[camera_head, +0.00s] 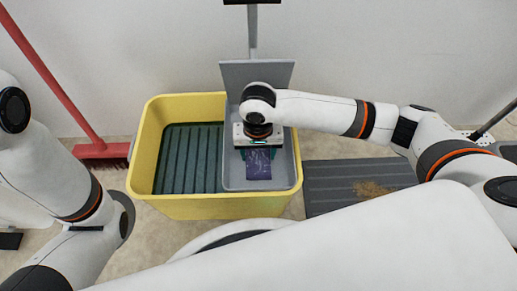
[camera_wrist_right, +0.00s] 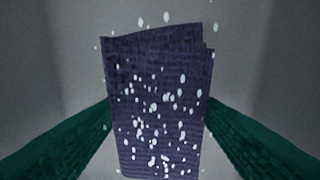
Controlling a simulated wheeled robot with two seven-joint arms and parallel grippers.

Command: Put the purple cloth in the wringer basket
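The purple cloth (camera_head: 258,165) has white specks and is low inside the grey wringer basket (camera_head: 283,176), at the right part of the yellow bucket in the head view. My right gripper (camera_head: 259,153) points down into the basket. Its green fingers (camera_wrist_right: 158,105) stand on either side of the cloth and meet its side edges in the right wrist view, where the cloth (camera_wrist_right: 158,95) fills the gap between them. The fingertips are partly hidden by the cloth. Whether the cloth's lower end touches the basket floor cannot be told. My left gripper is out of view.
The yellow bucket (camera_head: 180,208) has a dark ribbed left compartment (camera_head: 188,160) that looks empty. A grey upright plate (camera_head: 240,75) rises behind the basket. A red broom (camera_head: 60,85) leans at left. A dark grey mat (camera_head: 335,180) with a brown patch lies at right.

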